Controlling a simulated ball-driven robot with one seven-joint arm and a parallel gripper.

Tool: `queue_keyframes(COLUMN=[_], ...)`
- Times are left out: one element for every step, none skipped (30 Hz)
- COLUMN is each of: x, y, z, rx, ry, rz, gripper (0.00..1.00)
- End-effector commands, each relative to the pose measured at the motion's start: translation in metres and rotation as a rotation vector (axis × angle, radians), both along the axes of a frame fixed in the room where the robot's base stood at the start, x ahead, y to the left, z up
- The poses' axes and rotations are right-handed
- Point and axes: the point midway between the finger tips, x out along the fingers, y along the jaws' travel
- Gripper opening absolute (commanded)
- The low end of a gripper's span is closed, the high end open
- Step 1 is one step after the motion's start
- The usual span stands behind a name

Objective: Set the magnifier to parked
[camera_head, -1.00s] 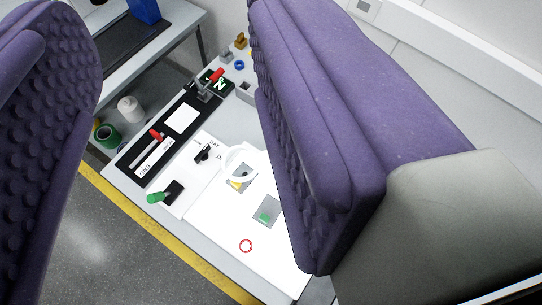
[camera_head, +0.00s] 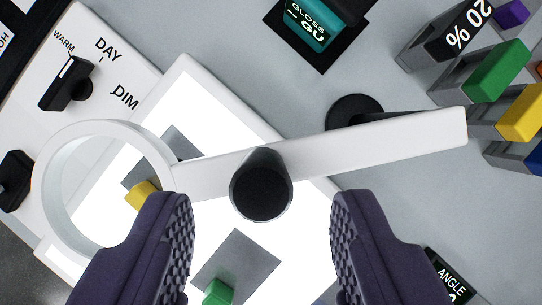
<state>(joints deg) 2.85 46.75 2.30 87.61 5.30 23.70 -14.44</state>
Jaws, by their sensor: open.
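The magnifier is a white ring (camera_head: 52,172) on a long white arm (camera_head: 400,144), with a dark-topped knob (camera_head: 262,190) standing on the arm. Its arm runs from a round dark base (camera_head: 354,110) at the right to the ring at the left. The ring hangs over the lit white panel (camera_head: 205,90), and a yellow block (camera_head: 142,195) shows through it. My gripper (camera_head: 262,215) is open, with one purple finger on each side below the knob. The fingers are apart from the knob in the picture. No parked mark is in view.
A control plate (camera_head: 105,75) with WARM, DAY and DIM labels lies at upper left. A green block (camera_head: 218,292) sits on a grey square below. A teal GLOSS block (camera_head: 315,25) stands at the top, and coloured blocks in grey holders (camera_head: 495,70) stand at the right.

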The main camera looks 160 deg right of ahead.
Motion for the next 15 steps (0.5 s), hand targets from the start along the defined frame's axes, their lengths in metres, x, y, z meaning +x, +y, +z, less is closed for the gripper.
queue_keyframes(x=[0.003,0.006,0.008,0.01,0.011,0.013,0.014,0.015,0.016,0.016,0.017,0.017,0.017,0.017,0.017], y=[0.001,0.001,0.001,0.001,0.002,0.002,0.002,0.002,0.002,0.002,0.002,0.002,0.002,0.002,0.002], z=[-0.01,-0.015,-0.021,-0.025,-0.028,-0.032,-0.034,-0.036,-0.038,-0.039,-0.039,-0.039,-0.039,-0.039,-0.039], rx=[0.0,0.0,0.0,0.0,0.0,0.0,0.0,0.0,0.001,0.001,0.001,0.001,0.001,0.0,0.0], ry=[0.001,0.001,0.0,0.0,0.0,0.0,-0.001,-0.001,-0.001,-0.001,-0.002,-0.002,-0.002,-0.002,-0.002], rz=[0.0,0.0,0.0,0.0,0.0,0.0,0.0,0.0,-0.001,-0.001,-0.001,-0.001,-0.001,-0.001,-0.001], gripper=[0.51,0.51,0.51,0.51,0.51,0.51,0.51,0.51,0.51,0.51,0.51,0.51,0.51,0.51,0.51])
